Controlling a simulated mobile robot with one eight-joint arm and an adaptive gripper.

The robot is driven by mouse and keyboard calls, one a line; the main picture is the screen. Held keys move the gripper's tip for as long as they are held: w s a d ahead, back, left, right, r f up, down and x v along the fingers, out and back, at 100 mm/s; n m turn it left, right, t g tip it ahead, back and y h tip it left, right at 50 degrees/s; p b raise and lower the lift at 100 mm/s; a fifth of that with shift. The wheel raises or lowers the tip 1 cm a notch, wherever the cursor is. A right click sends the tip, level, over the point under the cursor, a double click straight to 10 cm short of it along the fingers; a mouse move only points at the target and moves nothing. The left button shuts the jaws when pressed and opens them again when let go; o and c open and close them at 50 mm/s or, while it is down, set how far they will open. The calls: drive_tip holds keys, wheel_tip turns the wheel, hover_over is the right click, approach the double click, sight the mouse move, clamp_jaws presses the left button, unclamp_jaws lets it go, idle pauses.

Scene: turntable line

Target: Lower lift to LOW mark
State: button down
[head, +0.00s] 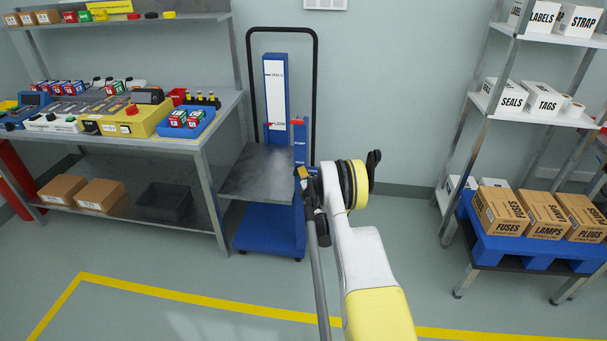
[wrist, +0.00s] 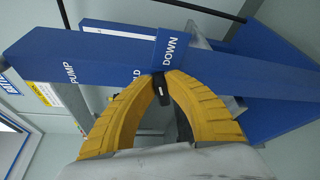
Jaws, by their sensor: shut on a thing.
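The lift (head: 275,85) stands against the wall, a blue column with a white scale strip and a black frame. The upper mark appears to read TABLE and the lower one LOW. A red pointer (head: 268,124) sits about level with the LOW mark. The grey platform (head: 258,180) is well below the bench top. In the wrist view, a blue panel (wrist: 110,62) reads PUMP, a partly hidden HOLD, and DOWN. My gripper (wrist: 163,76) has its yellow fingers shut on a small dark lever (wrist: 162,97) by the DOWN label. In the head view, my arm partly hides the lever area.
The bench (head: 190,141) at left holds boxes, devices and a blue tray (head: 187,124). A yellow line (head: 190,308) crosses the open floor in front.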

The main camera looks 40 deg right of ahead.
drive_tip(key=c, duration=1.4)
unclamp_jaws()
drive_tip(key=shift+s, duration=0.1)
